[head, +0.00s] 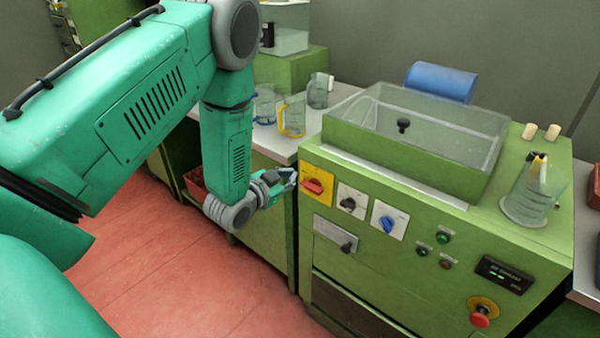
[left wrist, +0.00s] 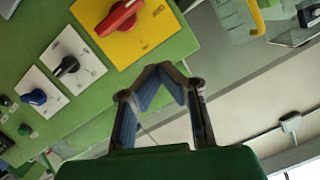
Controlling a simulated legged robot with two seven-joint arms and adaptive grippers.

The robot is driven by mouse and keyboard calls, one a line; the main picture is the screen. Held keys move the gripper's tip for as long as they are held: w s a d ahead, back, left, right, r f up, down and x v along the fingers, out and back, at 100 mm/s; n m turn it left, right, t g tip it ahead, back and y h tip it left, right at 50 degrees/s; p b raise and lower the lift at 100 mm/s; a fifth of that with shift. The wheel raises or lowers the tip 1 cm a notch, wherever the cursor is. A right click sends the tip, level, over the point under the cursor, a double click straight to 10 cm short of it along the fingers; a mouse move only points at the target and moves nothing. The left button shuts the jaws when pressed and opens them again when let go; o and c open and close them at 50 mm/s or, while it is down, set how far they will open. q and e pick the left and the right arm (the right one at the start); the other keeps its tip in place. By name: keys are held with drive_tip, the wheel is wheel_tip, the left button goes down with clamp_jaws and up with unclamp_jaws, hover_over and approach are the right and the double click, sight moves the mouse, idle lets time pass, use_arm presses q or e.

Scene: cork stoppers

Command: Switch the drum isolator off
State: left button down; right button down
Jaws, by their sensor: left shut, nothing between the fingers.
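A red rotary handle (head: 313,185) sits on a yellow plate (head: 325,201) at the left end of the green machine's front panel. A black knob (head: 348,203) and a blue knob (head: 387,223) on white plates are to its right. The lettering is too small to read. My left gripper (head: 290,179) is shut and empty, just left of the yellow plate. In the left wrist view its fingertips (left wrist: 160,70) meet, with the red handle (left wrist: 118,18) up and left of them, apart from the fingers. My right gripper is not in view.
The panel of the machine (head: 400,275) also has a black lever (head: 346,247), small buttons, a display (head: 503,275) and a red emergency knob (head: 480,316). Glass jugs (head: 292,116) stand on the bench behind my gripper. A clear tank (head: 415,135) tops the machine.

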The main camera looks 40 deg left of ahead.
use_arm(q)
drive_tip(key=v, duration=0.4)
drive_tip(key=shift+a, duration=0.1)
drive_tip(key=shift+w, duration=0.1)
drive_tip(key=shift+a, duration=0.1)
drive_tip(key=s+d+f+n+g+b, duration=0.1)
drive_tip(key=s+d+f+g, duration=0.3)
drive_tip(key=s+f, duration=0.3)
drive_tip(key=s+d+f+n+g, duration=0.1)
drive_tip(key=s+d+f+g, duration=0.3)
drive_tip(key=s+f, duration=0.35)
drive_tip(key=s+d+f+n+g, duration=0.1)
drive_tip(key=s+d+f+g, duration=0.1)
drive_tip(key=s, duration=0.6)
drive_tip(key=s+d+f+g, duration=0.2)
drive_tip(key=s+f+g, duration=0.1)
drive_tip(key=s, duration=0.5)
drive_tip(key=shift+s+d+f+n+g+b, duration=0.25)
drive_tip(key=shift+n+g+b, duration=0.2)
drive_tip(key=shift+g, duration=0.45)
